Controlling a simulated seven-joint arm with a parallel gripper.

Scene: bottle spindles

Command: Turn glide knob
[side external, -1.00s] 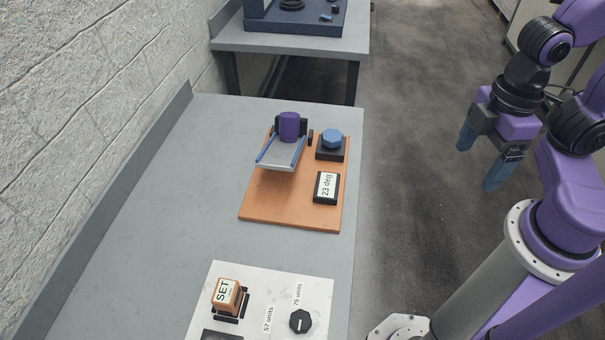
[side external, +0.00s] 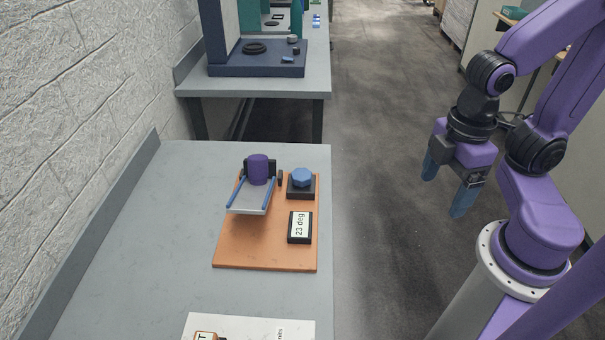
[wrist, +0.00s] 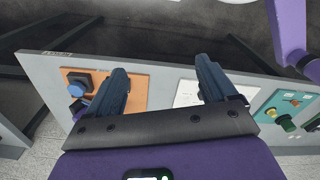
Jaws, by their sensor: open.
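A blue faceted knob (side external: 302,178) sits on a black square base at the back right of an orange board (side external: 262,256). It also shows in the wrist view (wrist: 76,90), left of my fingers. A display reading 23 deg (side external: 300,227) lies in front of the knob. Left of the knob, a tilted grey ramp (side external: 250,199) with blue side rails has a purple cylinder (side external: 258,170) at its raised back end. No label names the glide knob. My gripper (side external: 444,191) is open and empty, over the floor right of the table and well away from the board.
The board stands on a grey table (side external: 130,240) beside a block wall. A white panel (side external: 245,325) is cut off at the table's front; the wrist view shows a teal panel (wrist: 270,105) beyond it. A second table with a dark blue fixture (side external: 257,70) stands behind.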

